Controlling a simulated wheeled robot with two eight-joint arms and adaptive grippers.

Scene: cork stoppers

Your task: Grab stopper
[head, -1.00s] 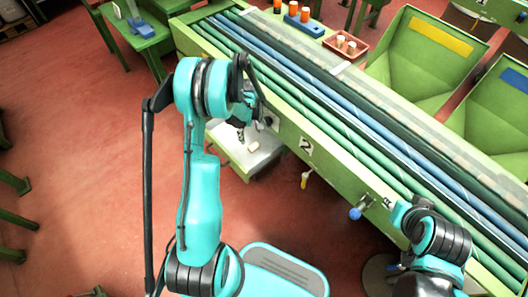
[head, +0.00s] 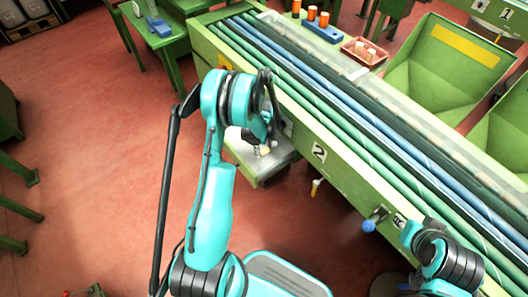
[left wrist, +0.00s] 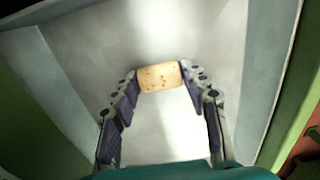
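A tan cork stopper (head: 265,150) lies in a pale metal tray (head: 282,158) at the side of the green bench. In the left wrist view the stopper (left wrist: 160,77) lies crosswise between the fingertips of my left gripper (left wrist: 161,80).
The green bench (head: 340,180) with long green and blue tubes runs diagonally to the right of the tray. A reddish box (head: 364,52) with corks and a blue holder (head: 322,30) with orange-topped items stand beyond it.

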